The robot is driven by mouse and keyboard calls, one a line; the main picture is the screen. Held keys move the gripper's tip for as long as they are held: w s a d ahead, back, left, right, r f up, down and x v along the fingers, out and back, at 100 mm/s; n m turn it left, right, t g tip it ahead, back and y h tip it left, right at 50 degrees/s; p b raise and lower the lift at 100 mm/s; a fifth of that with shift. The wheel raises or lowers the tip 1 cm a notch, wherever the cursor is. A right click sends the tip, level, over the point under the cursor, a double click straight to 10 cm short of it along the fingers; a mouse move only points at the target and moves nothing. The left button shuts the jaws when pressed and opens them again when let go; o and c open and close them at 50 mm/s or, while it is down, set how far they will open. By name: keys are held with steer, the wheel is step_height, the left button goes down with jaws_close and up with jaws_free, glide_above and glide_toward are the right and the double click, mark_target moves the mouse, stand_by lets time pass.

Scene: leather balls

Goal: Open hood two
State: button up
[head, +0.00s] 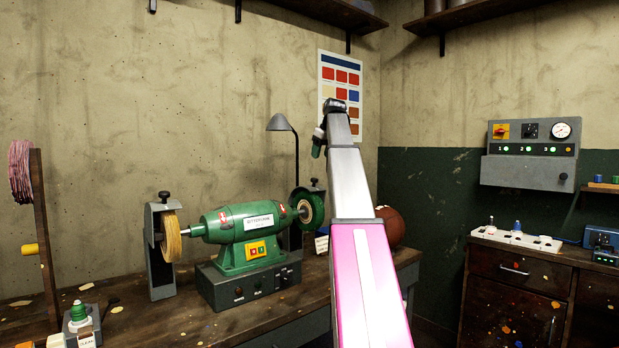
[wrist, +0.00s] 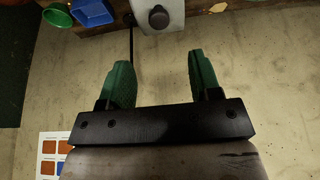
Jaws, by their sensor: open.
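A green two-wheel polishing machine (head: 248,235) stands on the bench. A grey hood (head: 159,250) with a black knob covers the left, tan wheel. The right hood (head: 314,183), also with a black knob, is at the green-rimmed wheel, partly hidden by the wheel and my arm. I cannot tell which is numbered two. My gripper (head: 317,148) is above the right hood, apart from it. In the wrist view my gripper (wrist: 158,80) is open and empty. Beyond its fingertips is a grey block with a black knob (wrist: 158,17), apparently a hood top.
A lamp (head: 278,123) stands behind the machine. A brown ball (head: 390,227) is behind my arm. A rack with a wire coil (head: 20,171) stands left. A control box (head: 531,152) hangs right.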

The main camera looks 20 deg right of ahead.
mark_target(315, 179)
steer(key=x, duration=1.1)
steer(key=shift+w+r, duration=0.15)
steer(key=shift+w, duration=0.15)
jaws_close()
steer(key=shift+w, duration=0.1)
